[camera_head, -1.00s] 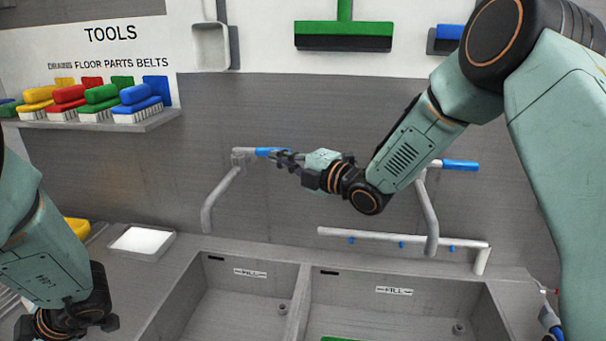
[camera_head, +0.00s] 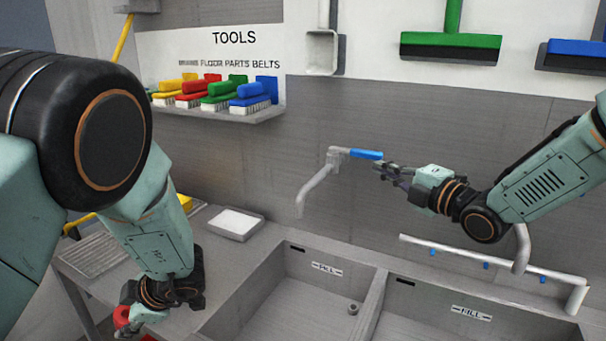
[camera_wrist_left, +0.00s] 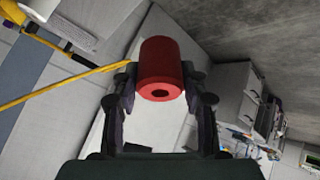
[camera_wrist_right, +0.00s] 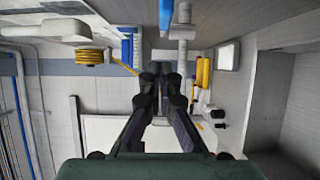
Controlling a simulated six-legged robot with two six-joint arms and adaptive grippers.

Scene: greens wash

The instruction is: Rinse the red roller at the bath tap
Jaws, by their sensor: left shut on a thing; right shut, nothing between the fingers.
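The red roller (camera_wrist_left: 160,65) is a short cylinder with a hole in its end, held between my left fingers in the left wrist view. In the head view, only part of the roller (camera_head: 121,317) shows, at the lower left. My left gripper (camera_head: 132,312) is shut on it, left of the basins. The left tap (camera_head: 312,188) has a bent grey spout and a blue lever (camera_head: 365,154). My right gripper (camera_head: 380,170) is shut and empty, close to the lever's right end; I cannot tell if they touch. No running water is visible.
The left basin (camera_head: 262,297) and right basin (camera_head: 378,325) stand side by side below. A second spout (camera_head: 522,248) and a grey rail (camera_head: 480,262) are at right. A white-topped tray (camera_head: 235,223) sits left of the basins. Coloured brushes (camera_head: 222,92) line a shelf.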

